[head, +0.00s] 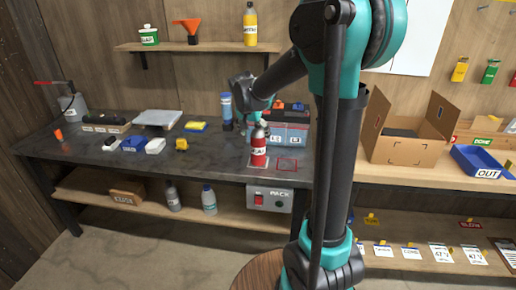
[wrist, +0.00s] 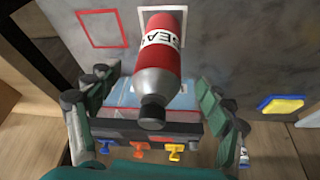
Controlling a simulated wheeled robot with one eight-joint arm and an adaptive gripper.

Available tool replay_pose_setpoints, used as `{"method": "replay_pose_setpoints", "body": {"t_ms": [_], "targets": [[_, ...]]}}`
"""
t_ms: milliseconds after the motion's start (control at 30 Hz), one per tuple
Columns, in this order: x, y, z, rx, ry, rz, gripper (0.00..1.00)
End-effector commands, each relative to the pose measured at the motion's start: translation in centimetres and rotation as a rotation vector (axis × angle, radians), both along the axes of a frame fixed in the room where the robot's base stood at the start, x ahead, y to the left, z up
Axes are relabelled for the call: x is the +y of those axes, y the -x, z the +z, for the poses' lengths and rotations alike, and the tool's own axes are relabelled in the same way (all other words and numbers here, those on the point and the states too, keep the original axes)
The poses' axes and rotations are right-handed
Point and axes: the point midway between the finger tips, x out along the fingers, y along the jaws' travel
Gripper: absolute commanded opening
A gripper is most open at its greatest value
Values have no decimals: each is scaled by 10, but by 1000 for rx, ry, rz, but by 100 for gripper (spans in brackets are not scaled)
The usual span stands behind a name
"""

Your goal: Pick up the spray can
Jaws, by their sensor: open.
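The spray can (head: 259,150) is red with a grey shoulder, a dark cap and a white label. It stands upright on the dark bench, on a white-outlined square. In the wrist view the can (wrist: 163,65) shows from above, its cap towards me. My gripper (wrist: 152,82) is open, with one finger on each side of the can's upper part and visible gaps on both sides. In the head view my gripper (head: 261,116) is over the can's top, small and partly hidden.
An empty red-outlined square (head: 287,165) lies beside the can. A clear blue bin (head: 290,135) stands close behind it. A blue-capped bottle (head: 226,108) stands behind left. A yellow-and-blue pad (head: 196,126) and an open cardboard box (head: 400,150) lie farther off.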

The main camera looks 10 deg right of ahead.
Motion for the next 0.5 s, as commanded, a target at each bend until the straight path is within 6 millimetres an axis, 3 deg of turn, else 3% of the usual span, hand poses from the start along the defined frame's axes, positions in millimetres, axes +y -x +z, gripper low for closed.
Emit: {"method": "replay_pose_setpoints", "body": {"t_ms": [333, 500], "targets": [[-7, -10, -26, 0, 0, -1, 79], [-14, -20, -48, 0, 0, -1, 79]]}}
